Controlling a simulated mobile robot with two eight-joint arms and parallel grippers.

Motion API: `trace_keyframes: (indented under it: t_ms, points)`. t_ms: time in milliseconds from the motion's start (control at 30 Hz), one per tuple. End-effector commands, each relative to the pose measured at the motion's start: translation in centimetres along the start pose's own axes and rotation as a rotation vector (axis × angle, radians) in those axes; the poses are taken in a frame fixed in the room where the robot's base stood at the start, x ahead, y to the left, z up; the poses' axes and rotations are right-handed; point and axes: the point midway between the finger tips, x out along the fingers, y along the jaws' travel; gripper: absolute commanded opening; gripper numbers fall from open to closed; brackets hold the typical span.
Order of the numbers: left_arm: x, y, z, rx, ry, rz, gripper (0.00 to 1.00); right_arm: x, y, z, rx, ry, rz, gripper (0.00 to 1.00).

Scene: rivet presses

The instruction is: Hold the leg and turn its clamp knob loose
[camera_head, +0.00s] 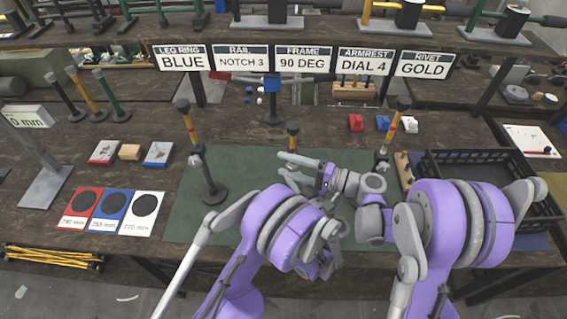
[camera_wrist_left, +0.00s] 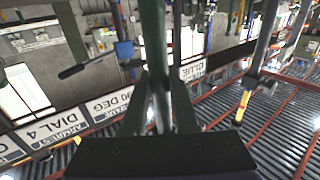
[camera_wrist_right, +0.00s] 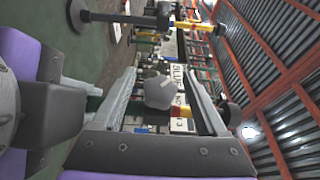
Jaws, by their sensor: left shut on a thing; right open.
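A leg (camera_head: 293,135) with a black top and a yellow-orange upper tube stands upright mid-mat; its lower part is hidden behind my arms. In the left wrist view, my left gripper (camera_wrist_left: 159,95) is shut on the leg's dark green tube (camera_wrist_left: 153,40). My left gripper is hidden by its arm in the head view. My right gripper (camera_head: 289,166) is open at the leg, just below its yellow part. In the right wrist view, the grey clamp knob (camera_wrist_right: 158,92) sits between its spread fingers (camera_wrist_right: 160,105); contact is not clear.
Other legs stand on the green mat (camera_head: 240,160), at left (camera_head: 191,140) and right (camera_head: 391,135). A black crate (camera_head: 480,170) is at right. Red, blue and white length cards (camera_head: 115,212) lie at left. Setting signs (camera_head: 303,60) hang behind.

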Motion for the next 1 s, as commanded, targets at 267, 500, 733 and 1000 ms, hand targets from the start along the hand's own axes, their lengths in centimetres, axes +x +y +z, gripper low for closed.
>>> trace_keyframes:
  t_ms: [267, 500, 733, 1000]
  points:
    - [0.02, -0.02, -0.02, 0.0, 0.001, -0.001, 0.0, 1.57, 0.01, -0.02, 0.0, 0.0, 0.0, 0.75]
    - [0.02, -0.03, -0.02, 0.0, 0.001, -0.001, 0.0, 1.54, 0.0, -0.03, 0.0, 0.001, 0.0, 0.68]
    - [0.02, -0.03, -0.02, 0.0, 0.001, -0.001, 0.0, 1.53, 0.0, -0.02, 0.0, 0.0, 0.0, 0.27]
    - [0.02, -0.03, -0.02, 0.0, 0.001, -0.001, 0.0, 1.51, 0.0, -0.02, 0.0, 0.0, 0.001, 0.0]
